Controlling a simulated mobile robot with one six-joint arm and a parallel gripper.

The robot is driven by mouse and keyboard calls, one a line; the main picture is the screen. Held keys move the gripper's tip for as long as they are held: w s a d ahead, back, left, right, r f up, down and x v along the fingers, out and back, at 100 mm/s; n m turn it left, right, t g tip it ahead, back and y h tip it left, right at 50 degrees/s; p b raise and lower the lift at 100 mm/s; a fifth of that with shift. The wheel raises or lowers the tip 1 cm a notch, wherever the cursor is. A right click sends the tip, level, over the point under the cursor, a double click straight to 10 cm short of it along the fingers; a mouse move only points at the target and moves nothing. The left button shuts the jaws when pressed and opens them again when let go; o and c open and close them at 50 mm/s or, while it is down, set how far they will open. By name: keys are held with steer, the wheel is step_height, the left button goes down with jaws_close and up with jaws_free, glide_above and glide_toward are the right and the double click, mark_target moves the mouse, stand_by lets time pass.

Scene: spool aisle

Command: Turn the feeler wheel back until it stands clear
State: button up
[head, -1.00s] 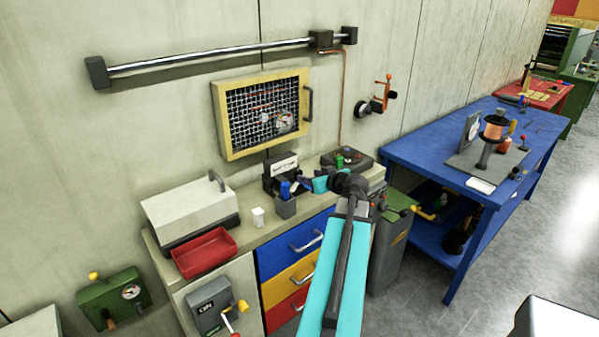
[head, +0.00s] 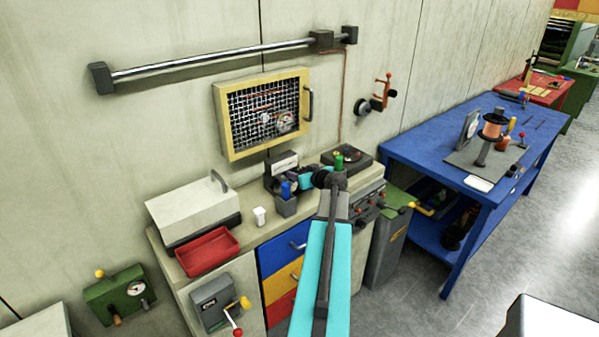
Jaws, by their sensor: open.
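A small black bench instrument with a pale scale face (head: 283,163) stands on the counter against the wall, below the yellow mesh-fronted cabinet. I cannot make out the feeler wheel for certain; any small wheel on this instrument is too small or hidden behind my wrist. My gripper (head: 290,181) is at the instrument's front right, beyond the teal wrist. Its fingers are small and dark and look open, with nothing seen between them. I cannot tell whether they touch the instrument.
A white cup (head: 260,216), a red tray (head: 207,252) and a pale covered box (head: 194,212) are to the left. A black turntable-like unit (head: 347,162) is to the right.

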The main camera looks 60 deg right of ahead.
jaws_close()
steer(key=shift+w+a+f+n+t+b, duration=0.1)
steer(key=shift+w+n+t+b, duration=0.2)
steer(key=shift+b, duration=0.55)
